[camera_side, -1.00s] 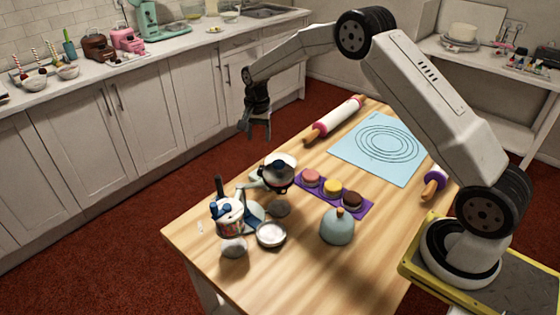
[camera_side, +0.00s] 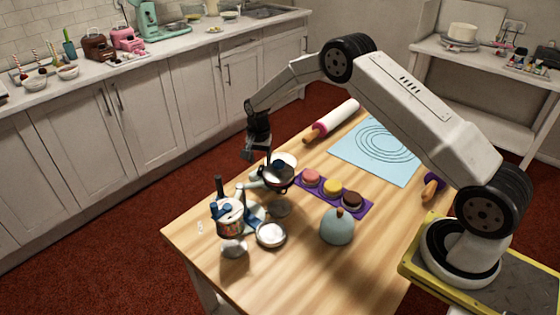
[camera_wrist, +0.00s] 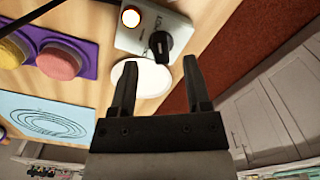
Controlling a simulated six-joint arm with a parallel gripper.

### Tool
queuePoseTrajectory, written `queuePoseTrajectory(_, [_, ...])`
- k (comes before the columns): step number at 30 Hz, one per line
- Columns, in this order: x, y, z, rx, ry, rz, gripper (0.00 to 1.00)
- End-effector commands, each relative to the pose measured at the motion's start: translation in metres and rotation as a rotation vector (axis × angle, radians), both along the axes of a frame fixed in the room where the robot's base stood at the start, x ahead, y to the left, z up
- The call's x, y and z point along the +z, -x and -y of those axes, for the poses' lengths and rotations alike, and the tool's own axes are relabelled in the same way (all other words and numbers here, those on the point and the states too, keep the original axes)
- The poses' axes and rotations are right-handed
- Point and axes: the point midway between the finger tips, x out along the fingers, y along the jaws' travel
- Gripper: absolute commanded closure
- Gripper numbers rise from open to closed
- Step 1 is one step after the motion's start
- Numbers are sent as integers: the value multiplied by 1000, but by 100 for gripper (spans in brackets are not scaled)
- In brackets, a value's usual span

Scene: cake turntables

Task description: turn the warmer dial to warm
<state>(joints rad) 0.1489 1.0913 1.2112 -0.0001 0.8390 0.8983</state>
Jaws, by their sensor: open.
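The warmer's pale grey panel (camera_wrist: 133,38) is at the top of the wrist view, with a lit orange-rimmed round light. Its black dial (camera_wrist: 159,43) sits beside that light; its labels are too small to read. My gripper (camera_wrist: 157,68) is open and empty, its two dark fingers apart, with the dial showing beyond the tips and between them. The dial appears apart from the fingers. The dial cannot be made out there.
A white round plate (camera_wrist: 140,82) lies close to the fingers. A purple tray (camera_side: 364,207) of coloured cakes, a grey-blue dome (camera_side: 337,229), a small bowl (camera_side: 271,235), a rolling pin (camera_side: 333,120) and a blue mat (camera_side: 345,150) are on the table.

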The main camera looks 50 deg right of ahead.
Motion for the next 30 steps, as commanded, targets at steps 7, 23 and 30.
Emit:
queuePoseTrajectory(7, [-28, 0, 0, 0, 1, -1, 38])
queuePoseTrajectory(23, [-37, 0, 0, 0, 0, 0, 57])
queuePoseTrajectory(30, [-37, 0, 0, 0, 0, 0, 100])
